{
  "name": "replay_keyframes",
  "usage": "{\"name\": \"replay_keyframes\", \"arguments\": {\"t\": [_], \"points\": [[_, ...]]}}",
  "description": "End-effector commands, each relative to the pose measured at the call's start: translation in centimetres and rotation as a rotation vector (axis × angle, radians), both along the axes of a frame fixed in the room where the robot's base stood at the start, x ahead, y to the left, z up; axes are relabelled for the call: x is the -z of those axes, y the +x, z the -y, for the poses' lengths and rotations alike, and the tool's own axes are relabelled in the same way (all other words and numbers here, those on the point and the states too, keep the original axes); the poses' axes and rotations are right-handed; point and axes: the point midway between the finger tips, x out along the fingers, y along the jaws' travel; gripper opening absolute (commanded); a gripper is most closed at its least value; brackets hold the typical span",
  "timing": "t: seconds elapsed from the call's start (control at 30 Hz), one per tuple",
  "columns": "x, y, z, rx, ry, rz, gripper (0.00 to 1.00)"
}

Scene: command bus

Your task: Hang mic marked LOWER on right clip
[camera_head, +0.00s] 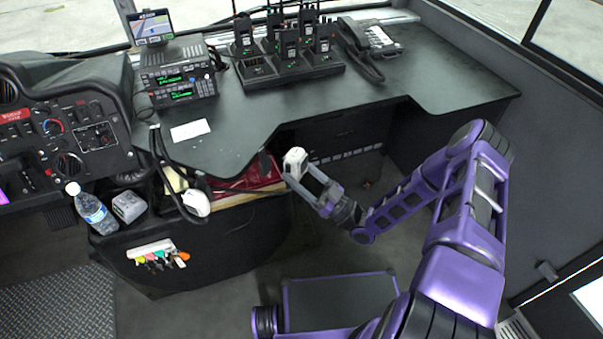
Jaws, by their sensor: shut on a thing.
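My gripper (306,180) is at mid-picture in front of the desk's recess, shut on a small white thing (296,160) that looks like a hand mic. I cannot read any mark on it. Another white mic-like thing (196,203) sits at the left of the open bin below the desk, close to a dark cord. A light grey boxy thing (129,206) stands left of it, beside a bottle. Two stacked radios (178,76) with green displays stand on the desk's left part. I cannot make out the right clip or any LOWER mark.
The black desk (440,75) carries a charger with several handheld radios (285,50) and a desk phone (362,45). A water bottle (94,208) and the dashboard (50,135) are at left. The bin holds red folders (255,177). Dark cords (160,150) hang over the desk's left edge.

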Motion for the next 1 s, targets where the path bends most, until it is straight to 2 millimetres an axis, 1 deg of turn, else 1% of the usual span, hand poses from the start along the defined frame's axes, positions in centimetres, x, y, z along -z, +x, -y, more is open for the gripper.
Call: {"name": "replay_keyframes", "arguments": {"t": [0.43,0.6,0.8,1.0], "points": [[1.7,2.1,-3.2,-0.001,-0.001,-0.001,0.23],[1.8,2.9,-4.3,0.0,-0.001,-0.002,0.23],[2.1,3.5,-5.2,-0.002,-0.001,-0.002,0.23],[2.2,3.7,-5.4,0.0,-0.002,-0.003,0.23]]}}
